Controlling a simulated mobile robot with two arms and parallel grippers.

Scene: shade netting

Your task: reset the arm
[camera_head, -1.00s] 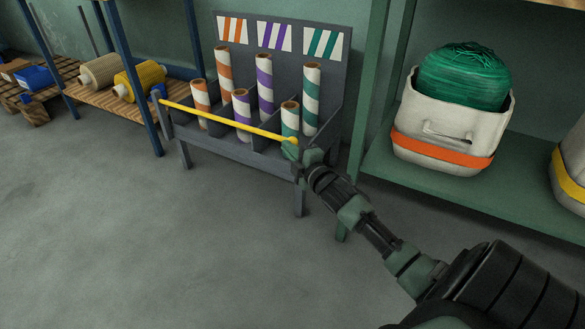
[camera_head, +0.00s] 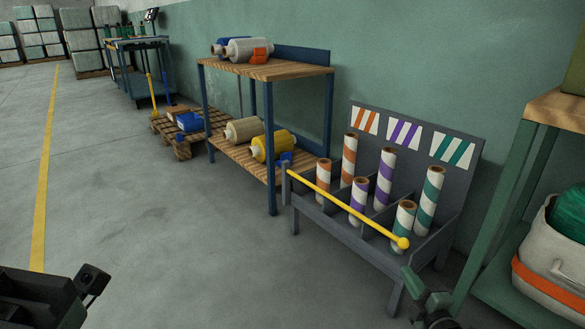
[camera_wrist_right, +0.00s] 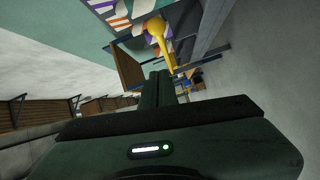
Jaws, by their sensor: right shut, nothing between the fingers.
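My right gripper (camera_head: 408,276) comes in at the bottom right of the head view, just below the yellow knob end of the rack's bar. In the right wrist view its two dark fingers (camera_wrist_right: 159,86) lie together with nothing between them. The yellow bar (camera_head: 340,203) runs across the front of the grey rack (camera_head: 345,228). Its knob also shows in the right wrist view (camera_wrist_right: 155,27), beyond the fingertips, and the gripper does not hold it. My left gripper's fingers do not show.
The rack holds several striped rolls (camera_head: 387,178). A blue-framed shelf (camera_head: 265,70) with spools stands to its left, then a pallet (camera_head: 183,140). A green shelf (camera_head: 512,200) with a white bin (camera_head: 545,275) is at the right. The floor at left is clear.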

